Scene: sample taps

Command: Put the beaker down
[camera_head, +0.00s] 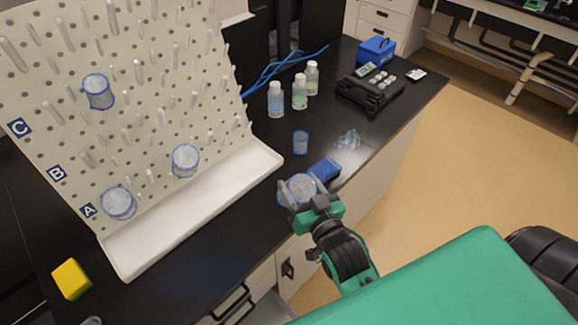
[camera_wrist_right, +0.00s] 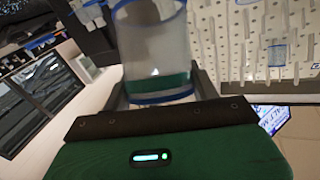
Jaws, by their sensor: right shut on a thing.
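My right gripper (camera_head: 304,203) is shut on a clear beaker (camera_head: 299,186) with blue rim lines, near the front edge of the black bench (camera_head: 235,245). In the right wrist view the beaker (camera_wrist_right: 155,50) stands between the fingers of my right gripper (camera_wrist_right: 160,88). I cannot tell whether its base touches the bench. A blue object (camera_head: 325,169) lies just beyond the beaker. My left gripper is not in view.
A pegboard rack (camera_head: 110,115) with several hung beakers and a white drip tray (camera_head: 195,213) stands at left. A small blue-tinted cup (camera_head: 300,142), bottles (camera_head: 300,92) and a black device (camera_head: 370,92) stand behind. A yellow sponge (camera_head: 71,279) lies front left.

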